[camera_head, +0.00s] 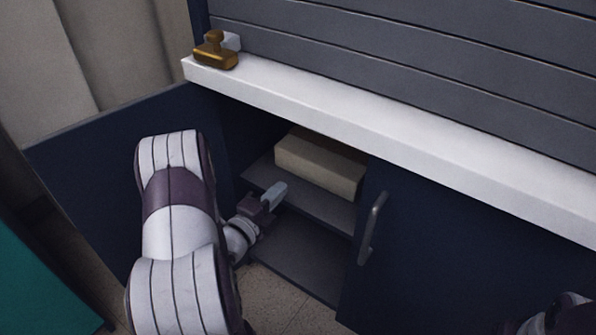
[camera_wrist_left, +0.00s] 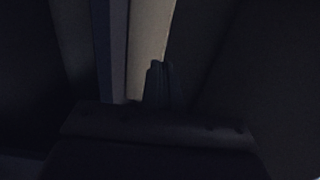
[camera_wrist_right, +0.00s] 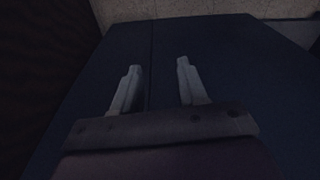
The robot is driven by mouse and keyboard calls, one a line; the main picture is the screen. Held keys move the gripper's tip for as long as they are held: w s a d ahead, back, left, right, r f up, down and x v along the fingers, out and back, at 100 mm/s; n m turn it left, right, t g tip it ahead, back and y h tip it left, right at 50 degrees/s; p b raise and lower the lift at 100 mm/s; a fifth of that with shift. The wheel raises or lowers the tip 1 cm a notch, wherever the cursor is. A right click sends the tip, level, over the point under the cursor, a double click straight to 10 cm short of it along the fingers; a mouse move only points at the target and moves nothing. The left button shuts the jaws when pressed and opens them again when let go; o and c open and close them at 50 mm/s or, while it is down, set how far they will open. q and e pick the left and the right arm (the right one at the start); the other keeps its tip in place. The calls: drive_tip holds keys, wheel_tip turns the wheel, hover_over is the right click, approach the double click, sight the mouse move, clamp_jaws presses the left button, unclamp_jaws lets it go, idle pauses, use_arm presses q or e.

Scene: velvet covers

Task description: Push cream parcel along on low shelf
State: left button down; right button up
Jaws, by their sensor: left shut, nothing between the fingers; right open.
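The cream parcel (camera_head: 318,163) lies on the low shelf (camera_head: 333,208) inside the dark blue cabinet, its right end partly hidden behind the closed door. My left gripper (camera_head: 275,194) is shut and empty, in the cabinet opening in front of the shelf and left of the parcel's middle. In the left wrist view my shut fingers (camera_wrist_left: 162,85) overlap the lower end of a pale strip, likely the parcel (camera_wrist_left: 147,50); I cannot tell whether they touch it. My right gripper (camera_wrist_right: 155,85) is open and empty before a dark blue panel.
A white counter (camera_head: 380,135) overhangs the cabinet. A brass stamp-like object (camera_head: 215,50) stands on its left end. An open door (camera_head: 90,165) is at left; a closed door with a handle (camera_head: 373,228) is at right. A teal surface (camera_head: 40,285) is at lower left.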

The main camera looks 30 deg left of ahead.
use_arm(q)
approach(320, 146)
drive_tip(key=shift+a+f+b, duration=0.25)
drive_tip(key=shift+f+b, duration=0.15)
drive_tip(key=shift+f, duration=0.2)
drive_tip(key=shift+w, duration=0.1)
drive_tip(key=w+b, duration=0.1)
drive_tip(key=w, duration=0.4)
drive_tip(key=w+b, duration=0.1)
drive_tip(key=w, duration=0.4)
drive_tip(key=shift+w+d+f, duration=0.1)
drive_tip(key=shift+w+d, duration=0.1)
drive_tip(key=shift+d, duration=0.05)
drive_tip(key=shift+w, duration=0.4)
